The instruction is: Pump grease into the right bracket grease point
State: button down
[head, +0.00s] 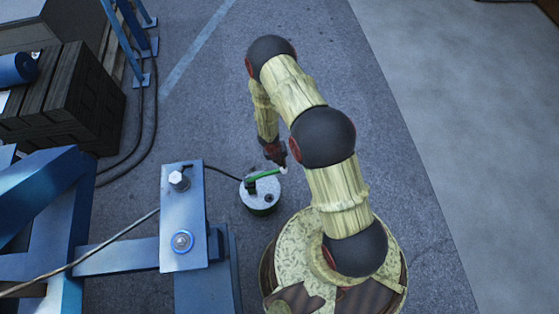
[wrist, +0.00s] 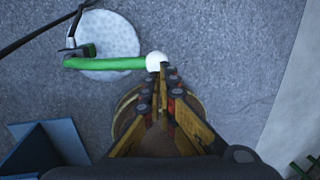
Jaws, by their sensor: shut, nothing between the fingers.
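The grease pump (head: 261,200) is a round bucket with a pale lid, standing on the floor; its lid (wrist: 112,40) shows in the wrist view. A green lever (head: 264,175) with a white knob (head: 283,170) lies across its top. My gripper (head: 277,160) is shut and empty, its fingertips right at the knob (wrist: 156,61) in the wrist view; I cannot tell whether they touch. A blue bracket plate (head: 182,212) carries a grey fitting (head: 178,179) and a ringed round fitting (head: 182,242). A black hose (head: 222,170) runs from the pump to near the grey fitting.
Blue steel framework (head: 50,200) fills the left side beside the bracket. A dark wooden crate (head: 75,95) and cables (head: 152,110) lie at upper left. A thin cable (head: 100,250) crosses the lower-left beam. The floor around the pump's far side is clear.

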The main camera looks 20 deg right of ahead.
jog(key=shift+d+f+b, duration=0.2)
jog(key=shift+f+b, duration=0.1)
jog(key=shift+f, duration=0.7)
jog(key=shift+d+f+b, duration=0.2)
jog(key=shift+f+b, duration=0.1)
jog(key=shift+f, duration=0.7)
jog(key=shift+d+f, duration=0.1)
